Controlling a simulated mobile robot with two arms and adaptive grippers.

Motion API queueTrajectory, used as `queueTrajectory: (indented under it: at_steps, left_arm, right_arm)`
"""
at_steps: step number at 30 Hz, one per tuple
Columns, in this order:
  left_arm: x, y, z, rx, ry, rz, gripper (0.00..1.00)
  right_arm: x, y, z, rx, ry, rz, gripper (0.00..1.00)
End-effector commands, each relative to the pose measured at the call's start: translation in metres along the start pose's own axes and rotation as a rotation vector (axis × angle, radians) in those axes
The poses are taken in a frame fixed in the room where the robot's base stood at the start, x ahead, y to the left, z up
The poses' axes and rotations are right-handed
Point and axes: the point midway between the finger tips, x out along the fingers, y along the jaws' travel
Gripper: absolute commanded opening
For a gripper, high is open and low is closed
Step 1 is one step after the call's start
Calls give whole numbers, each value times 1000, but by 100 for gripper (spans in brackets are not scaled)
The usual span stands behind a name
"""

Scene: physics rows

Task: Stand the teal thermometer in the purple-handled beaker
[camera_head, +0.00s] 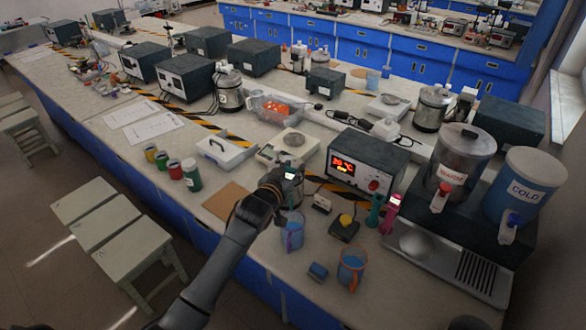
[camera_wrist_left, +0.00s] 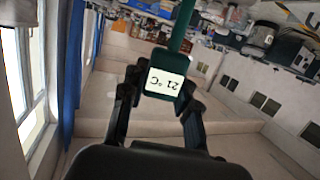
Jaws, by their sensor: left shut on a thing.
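My left gripper (camera_head: 285,182) is shut on the teal thermometer. In the left wrist view the gripper (camera_wrist_left: 158,98) grips the thermometer's teal head (camera_wrist_left: 165,78), whose white display reads 21 °C, and its teal stem runs away from the fingers. In the head view only the small bright display (camera_head: 291,173) shows clearly; the stem is hard to make out. The purple-handled beaker (camera_head: 292,235), bluish and clear, stands upright on the bench just below the gripper in the picture. I cannot tell whether the stem's tip is over or inside it. My right gripper is not in view.
An orange-handled beaker (camera_head: 351,270) and a small blue block (camera_head: 317,271) stand near the front edge. A dark box with a yellow top (camera_head: 345,228), a teal upright item (camera_head: 375,210) and a pink one (camera_head: 391,213) are to the right. Jars (camera_head: 191,175) stand left.

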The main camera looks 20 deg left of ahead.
Motion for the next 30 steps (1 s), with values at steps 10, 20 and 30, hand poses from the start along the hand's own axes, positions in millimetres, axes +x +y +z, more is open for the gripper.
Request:
queueTrajectory:
  at_steps: [10,20,30]
  left_arm:
    - [6,0,28,1,0,0,3]
    - [11,0,49,1,0,0,3]
    - [17,0,73,0,-1,0,3]
  right_arm:
    - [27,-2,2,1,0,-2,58]
    - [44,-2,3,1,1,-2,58]
    - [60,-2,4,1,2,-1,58]
